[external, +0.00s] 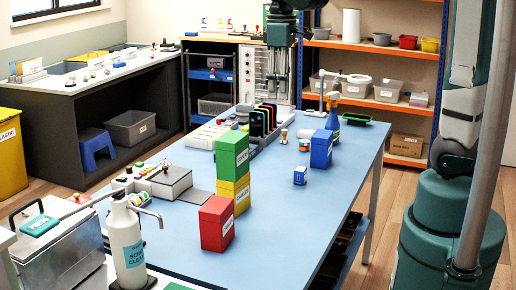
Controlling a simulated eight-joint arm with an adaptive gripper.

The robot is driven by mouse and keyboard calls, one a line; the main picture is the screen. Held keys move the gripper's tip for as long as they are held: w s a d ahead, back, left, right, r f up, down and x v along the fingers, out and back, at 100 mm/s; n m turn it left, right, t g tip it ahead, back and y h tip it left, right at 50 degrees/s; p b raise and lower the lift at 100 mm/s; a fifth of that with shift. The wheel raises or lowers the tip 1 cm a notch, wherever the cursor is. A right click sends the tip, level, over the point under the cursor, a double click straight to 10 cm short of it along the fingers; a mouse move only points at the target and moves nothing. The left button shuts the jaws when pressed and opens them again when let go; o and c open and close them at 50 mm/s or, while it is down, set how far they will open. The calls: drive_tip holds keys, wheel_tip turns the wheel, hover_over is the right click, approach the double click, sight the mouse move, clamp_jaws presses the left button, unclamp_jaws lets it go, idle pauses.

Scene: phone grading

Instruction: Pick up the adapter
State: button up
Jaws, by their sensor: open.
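I cannot say for sure which thing is the adapter. A small blue block with a pale face (300,176) stands alone on the blue table top (290,212), right of the middle. A small brown and white piece (284,137) stands further back. My gripper (279,96) hangs from the top of the view, pointing down over the far part of the table. Its two fingers are apart and I see nothing between them. Small parts at the far end are too small to name.
Green (232,155), yellow (233,193) and red (217,223) boxes stand mid-table. A larger blue box (321,149) stands to the right. A rack of dark phones (263,120) is at the back. The table's front right is clear.

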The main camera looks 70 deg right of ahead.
hover_over(301, 169)
drive_tip(key=shift+m, duration=0.4)
drive_tip(key=f, duration=2.2)
drive_tip(key=shift+w+f, duration=0.15)
drive_tip(key=shift+w, duration=0.05)
drive_tip(key=shift+f, duration=0.55)
drive_tip(key=shift+f, duration=1.25)
drive_tip(key=shift+f+b, duration=0.1)
drive_tip(key=shift+b, duration=0.2)
drive_tip(key=shift+f+b, duration=0.55)
drive_tip(key=shift+f, duration=2)
drive_tip(key=shift+s, duration=0.1)
